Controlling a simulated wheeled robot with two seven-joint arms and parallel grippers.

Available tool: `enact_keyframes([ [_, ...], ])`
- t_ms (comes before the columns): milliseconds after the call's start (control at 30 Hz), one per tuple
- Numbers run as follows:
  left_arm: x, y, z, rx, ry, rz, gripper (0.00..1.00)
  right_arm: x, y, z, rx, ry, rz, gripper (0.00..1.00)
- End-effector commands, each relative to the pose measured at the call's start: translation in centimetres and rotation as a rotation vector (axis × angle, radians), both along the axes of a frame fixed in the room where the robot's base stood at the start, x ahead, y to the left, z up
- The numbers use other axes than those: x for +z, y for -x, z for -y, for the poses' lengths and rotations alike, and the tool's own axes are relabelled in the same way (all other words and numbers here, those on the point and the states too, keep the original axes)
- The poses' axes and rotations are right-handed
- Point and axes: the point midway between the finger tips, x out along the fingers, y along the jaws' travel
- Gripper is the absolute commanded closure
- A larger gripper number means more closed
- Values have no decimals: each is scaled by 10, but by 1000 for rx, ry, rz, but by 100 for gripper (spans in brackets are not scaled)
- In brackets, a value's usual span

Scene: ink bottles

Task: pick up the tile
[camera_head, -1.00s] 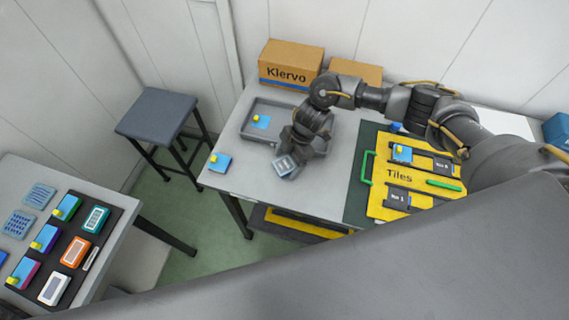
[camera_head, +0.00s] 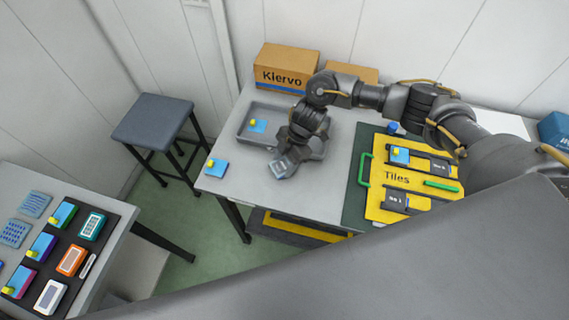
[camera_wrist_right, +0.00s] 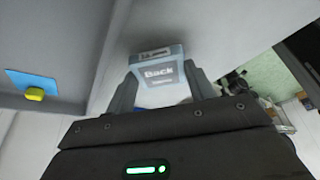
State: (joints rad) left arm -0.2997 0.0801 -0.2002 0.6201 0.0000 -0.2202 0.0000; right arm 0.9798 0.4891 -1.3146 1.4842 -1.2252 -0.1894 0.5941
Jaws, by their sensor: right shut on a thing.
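My right gripper (camera_head: 284,164) is over the grey table, just in front of the grey tray. It is shut on a small pale grey-blue tile (camera_wrist_right: 160,76) with a dark label reading "Back". The tile sits between the two fingertips in the right wrist view. In the head view only a small pale part of the tile shows beneath the gripper. Whether it touches the table is unclear. My left gripper is not in view.
A blue piece with a yellow knob (camera_head: 258,126) lies in the grey tray (camera_head: 243,133). A similar piece (camera_head: 218,171) lies at the table's left corner. The yellow "Tiles" board (camera_head: 404,207) is at right, cardboard boxes (camera_head: 286,68) behind. A side table (camera_head: 120,215) holds several coloured devices.

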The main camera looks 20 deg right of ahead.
Motion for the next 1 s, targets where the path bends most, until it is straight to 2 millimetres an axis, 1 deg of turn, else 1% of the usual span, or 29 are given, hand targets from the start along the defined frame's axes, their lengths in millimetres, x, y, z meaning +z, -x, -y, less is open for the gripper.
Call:
enact_keyframes([
  [100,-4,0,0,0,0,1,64,20,0,1,2,-1,5,75],
  [167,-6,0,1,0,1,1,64,29,10,5,5,-1,4,75],
  [300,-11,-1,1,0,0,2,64,59,33,16,5,-2,7,75],
  [400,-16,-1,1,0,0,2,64,79,52,24,3,1,6,75],
  [600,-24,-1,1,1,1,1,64,96,91,41,3,1,5,75],
  [700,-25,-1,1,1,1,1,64,105,106,47,2,1,4,75],
  [833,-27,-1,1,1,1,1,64,112,119,53,1,0,3,75],
  [1000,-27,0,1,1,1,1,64,116,127,56,-1,1,2,75],
])
